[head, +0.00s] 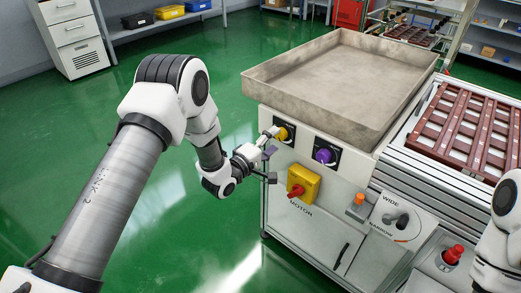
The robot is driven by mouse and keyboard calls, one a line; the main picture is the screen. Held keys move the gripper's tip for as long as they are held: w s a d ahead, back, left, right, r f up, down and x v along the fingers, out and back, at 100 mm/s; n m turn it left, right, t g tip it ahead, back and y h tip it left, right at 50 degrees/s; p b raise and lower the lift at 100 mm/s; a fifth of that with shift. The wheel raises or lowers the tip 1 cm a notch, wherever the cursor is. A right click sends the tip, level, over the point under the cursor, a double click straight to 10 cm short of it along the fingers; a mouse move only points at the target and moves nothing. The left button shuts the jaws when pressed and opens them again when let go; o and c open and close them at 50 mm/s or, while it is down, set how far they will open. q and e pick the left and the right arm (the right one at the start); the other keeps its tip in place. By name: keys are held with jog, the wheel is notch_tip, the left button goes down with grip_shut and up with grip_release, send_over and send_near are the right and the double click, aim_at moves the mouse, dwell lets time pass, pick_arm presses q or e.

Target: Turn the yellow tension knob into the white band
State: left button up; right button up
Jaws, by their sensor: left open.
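The yellow tension knob (287,133) sits on a dark square plate (281,126) at the upper left of the machine's front panel. My left gripper (270,153) is open, just left of and slightly below the knob. Whether a finger touches the knob is too small to tell. The white band and the knob's pointer cannot be made out at this size. My right arm shows at the right edge, but its gripper is out of view.
A purple knob (324,155) is right of the yellow one. Below are a yellow motor switch (303,183) with a red handle, an orange button (359,199) and a grey wide-narrow selector (400,221). A grey tray (345,70) tops the machine. Green floor left is free.

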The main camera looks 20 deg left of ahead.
pick_arm(q)
jog(key=v, duration=0.9)
jog(key=shift+s, duration=0.3)
jog(key=s+d+f+m+g+y, duration=0.3)
jog(key=s+f+g, duration=0.6)
jog(key=s+f, duration=0.85)
jog(key=s+a+f+m+g+y, duration=0.2)
jog(key=s+f+m+g, duration=0.3)
jog(key=s, duration=0.4)
jog(key=s+a+f+m+g+y, duration=0.1)
jog(key=s+a+m+g, duration=0.15)
jog(key=s+m, duration=0.4)
notch_tip(320, 180, up, 18)
jog(key=s+n+p, duration=0.1)
jog(key=p, duration=1.7)
jog(key=shift+d+n, duration=0.35)
jog(key=shift+d, duration=0.1)
